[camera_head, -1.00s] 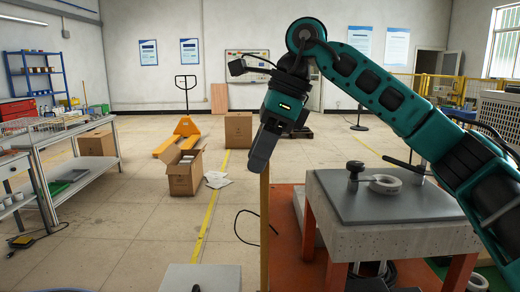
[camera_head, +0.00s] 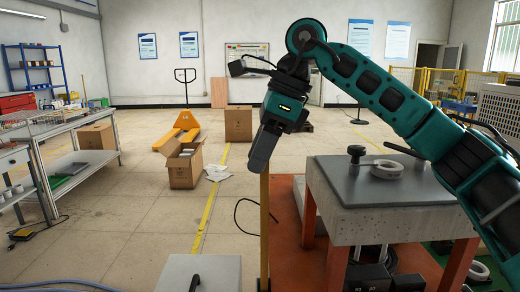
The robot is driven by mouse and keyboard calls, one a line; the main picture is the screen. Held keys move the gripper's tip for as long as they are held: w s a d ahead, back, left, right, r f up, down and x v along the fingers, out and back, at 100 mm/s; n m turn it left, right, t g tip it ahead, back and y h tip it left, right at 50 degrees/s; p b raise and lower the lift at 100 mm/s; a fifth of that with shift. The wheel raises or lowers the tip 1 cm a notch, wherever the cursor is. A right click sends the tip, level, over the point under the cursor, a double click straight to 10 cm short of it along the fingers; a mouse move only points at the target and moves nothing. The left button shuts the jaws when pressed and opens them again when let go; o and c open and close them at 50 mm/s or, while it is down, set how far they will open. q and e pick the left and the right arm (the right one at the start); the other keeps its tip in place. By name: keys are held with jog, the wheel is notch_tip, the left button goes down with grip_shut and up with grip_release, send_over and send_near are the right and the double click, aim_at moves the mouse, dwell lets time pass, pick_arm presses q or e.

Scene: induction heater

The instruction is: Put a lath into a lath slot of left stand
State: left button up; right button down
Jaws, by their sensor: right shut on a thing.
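My right gripper (camera_head: 262,160) is in the middle of the picture, pointing down, and is shut on a lath (camera_head: 264,225). The lath is a long, thin, brown strip that hangs upright below the fingers. Its lower end is near the bottom edge of the picture, beside a small dark piece there. I cannot tell whether they touch. The left stand and its lath slots cannot be made out. My left gripper is not in view.
A grey lid with a black handle (camera_head: 198,272) is at the bottom. A workbench (camera_head: 75,150) is at the left.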

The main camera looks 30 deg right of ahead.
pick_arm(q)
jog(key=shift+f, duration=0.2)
pick_arm(e)
jog(key=shift+f, duration=0.35)
jog(key=c, duration=0.6)
grip_release()
jog(key=shift+c, duration=0.2)
pick_arm(q)
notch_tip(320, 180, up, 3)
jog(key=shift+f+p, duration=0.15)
jog(key=shift+p, duration=1.05)
pick_arm(e)
jog(key=v, duration=1.3)
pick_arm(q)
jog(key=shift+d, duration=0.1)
